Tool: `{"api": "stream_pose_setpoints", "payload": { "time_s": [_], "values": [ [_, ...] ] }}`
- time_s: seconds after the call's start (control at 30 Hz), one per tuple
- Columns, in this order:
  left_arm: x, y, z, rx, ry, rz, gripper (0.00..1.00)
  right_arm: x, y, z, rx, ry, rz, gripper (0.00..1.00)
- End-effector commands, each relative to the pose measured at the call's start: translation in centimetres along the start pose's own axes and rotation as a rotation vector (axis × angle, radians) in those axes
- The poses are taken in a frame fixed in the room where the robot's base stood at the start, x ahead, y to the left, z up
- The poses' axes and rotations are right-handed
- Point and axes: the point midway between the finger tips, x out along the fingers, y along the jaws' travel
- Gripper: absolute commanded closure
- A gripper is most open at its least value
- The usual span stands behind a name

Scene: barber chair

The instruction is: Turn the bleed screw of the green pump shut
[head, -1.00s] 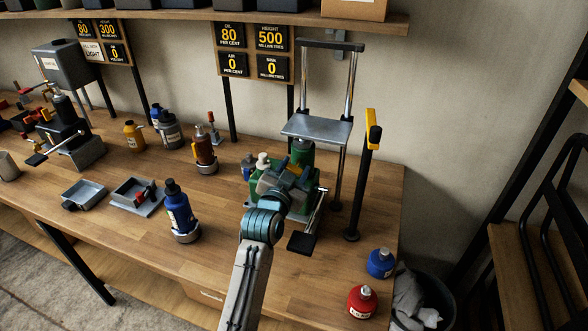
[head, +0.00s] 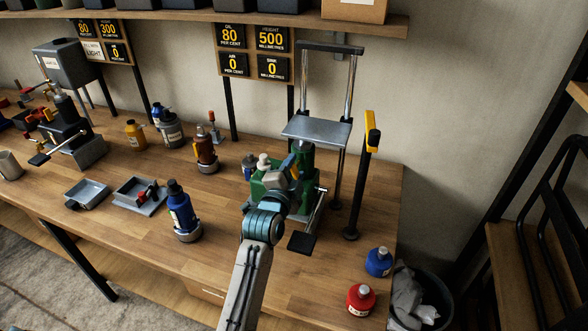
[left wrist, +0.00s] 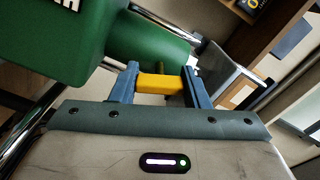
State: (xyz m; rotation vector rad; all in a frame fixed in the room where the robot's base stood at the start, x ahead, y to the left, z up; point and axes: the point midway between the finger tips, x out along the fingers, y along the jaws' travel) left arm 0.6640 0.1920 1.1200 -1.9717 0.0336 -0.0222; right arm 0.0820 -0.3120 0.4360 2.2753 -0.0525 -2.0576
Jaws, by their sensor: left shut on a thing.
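The green pump (head: 303,155) stands under the metal press frame near the right end of the bench. In the left wrist view its green body (left wrist: 150,45) fills the upper left. My left gripper (head: 291,167) is at the near side of the pump, with my wrist hiding part of it in the head view. In the left wrist view the blue fingers (left wrist: 160,86) are shut on a yellow bar-shaped piece (left wrist: 160,82), which looks like the bleed screw's head. My right gripper is not in view.
The pump's lever with a black pad (head: 302,242) sticks out just right of my wrist. A blue bottle (head: 180,212) stands to the left. A small blue bottle (head: 379,262) and a red bottle (head: 360,299) stand at the right edge. A yellow-topped post (head: 372,135) rises behind.

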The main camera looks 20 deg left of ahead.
Motion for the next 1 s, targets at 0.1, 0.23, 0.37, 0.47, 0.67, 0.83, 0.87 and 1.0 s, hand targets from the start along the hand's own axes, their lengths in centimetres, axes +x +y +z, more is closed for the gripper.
{"api": "stream_pose_setpoints", "payload": {
  "time_s": [0.1, 0.23, 0.37, 0.47, 0.67, 0.83, 0.87, 1.0],
  "values": [
    [-0.01, 0.01, 0.00, 0.101, 0.000, 0.000, 0.81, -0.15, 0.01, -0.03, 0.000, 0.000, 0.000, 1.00],
    [-0.01, 0.01, 0.00, 0.201, 0.000, 0.000, 0.81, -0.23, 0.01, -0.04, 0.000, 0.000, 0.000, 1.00],
    [-0.01, 0.02, 0.00, 0.283, 0.000, 0.000, 0.81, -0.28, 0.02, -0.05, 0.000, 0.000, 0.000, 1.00],
    [-0.01, 0.03, 0.00, 0.331, 0.000, 0.000, 0.81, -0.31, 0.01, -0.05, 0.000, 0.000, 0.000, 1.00],
    [-0.01, 0.05, 0.01, 0.393, 0.000, 0.001, 0.81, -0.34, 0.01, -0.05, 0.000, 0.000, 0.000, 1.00],
    [-0.01, 0.06, 0.02, 0.414, 0.000, 0.001, 0.81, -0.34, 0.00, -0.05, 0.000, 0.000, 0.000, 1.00],
    [-0.01, 0.07, 0.02, 0.415, 0.000, 0.001, 0.81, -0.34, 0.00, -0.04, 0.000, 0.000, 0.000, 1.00],
    [-0.01, 0.08, 0.02, 0.418, 0.000, 0.001, 0.81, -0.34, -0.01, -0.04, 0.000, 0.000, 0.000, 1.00]
  ]
}}
